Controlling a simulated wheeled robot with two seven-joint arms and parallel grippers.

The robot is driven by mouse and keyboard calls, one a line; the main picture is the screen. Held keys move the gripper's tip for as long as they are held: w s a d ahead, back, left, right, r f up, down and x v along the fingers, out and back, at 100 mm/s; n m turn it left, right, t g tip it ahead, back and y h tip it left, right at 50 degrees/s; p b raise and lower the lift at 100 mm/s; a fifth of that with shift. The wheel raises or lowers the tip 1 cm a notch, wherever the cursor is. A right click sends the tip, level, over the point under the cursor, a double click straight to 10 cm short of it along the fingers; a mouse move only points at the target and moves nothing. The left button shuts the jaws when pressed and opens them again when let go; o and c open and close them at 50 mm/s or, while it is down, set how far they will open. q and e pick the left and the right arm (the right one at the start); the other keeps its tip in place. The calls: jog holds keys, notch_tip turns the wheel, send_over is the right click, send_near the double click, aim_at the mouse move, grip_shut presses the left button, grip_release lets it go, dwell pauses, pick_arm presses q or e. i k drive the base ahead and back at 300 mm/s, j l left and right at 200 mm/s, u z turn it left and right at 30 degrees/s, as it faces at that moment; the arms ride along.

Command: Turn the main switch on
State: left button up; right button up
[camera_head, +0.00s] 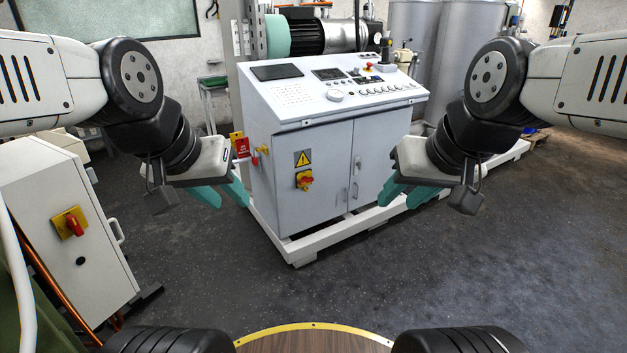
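A red and yellow rotary switch (304,179) is on the left door of the grey control cabinet (318,212), below a yellow warning triangle. A second red and yellow rotary switch (72,223) is on a white cabinet (60,262) at the far left. I cannot tell which one is the main switch. My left gripper (231,203) is open and empty, its teal fingers pointing down, left of the control cabinet's switch. My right gripper (397,204) is open and empty, in front of the cabinet's right side. Neither gripper touches a switch.
The control cabinet has a sloped panel (335,90) with buttons and a white base frame (300,250). Red tags (240,146) hang on its left side. A round wooden top with a yellow rim (315,328) is in front of me. Dark floor (220,270) between is clear.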

aim_at(304, 179)
jog(key=i+j, duration=0.15)
jog(key=i, duration=0.3)
jog(key=i+j+z, duration=0.15)
jog(key=i, duration=0.3)
jog(key=i+j, duration=0.25)
jog(key=i, duration=0.2)
